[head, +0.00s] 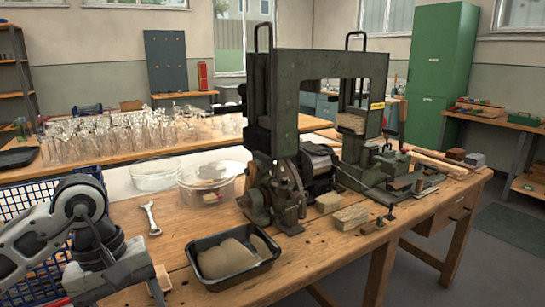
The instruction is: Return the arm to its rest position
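My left arm comes in from the left edge, a grey and black link chain bent at a large round joint. My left gripper (118,273) is low over the front left of the wooden workbench (330,255), left of a black tray (236,258). Its fingertips cannot be made out clearly, so I cannot tell whether it is open or shut. A small tan piece (162,278) shows beside its end; I cannot tell whether they touch. My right gripper is not in view.
The black tray holds tan pieces. A wrench (150,218) lies behind the gripper. Clear tubs (207,184) stand behind it. A blue crate (40,275) is at left.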

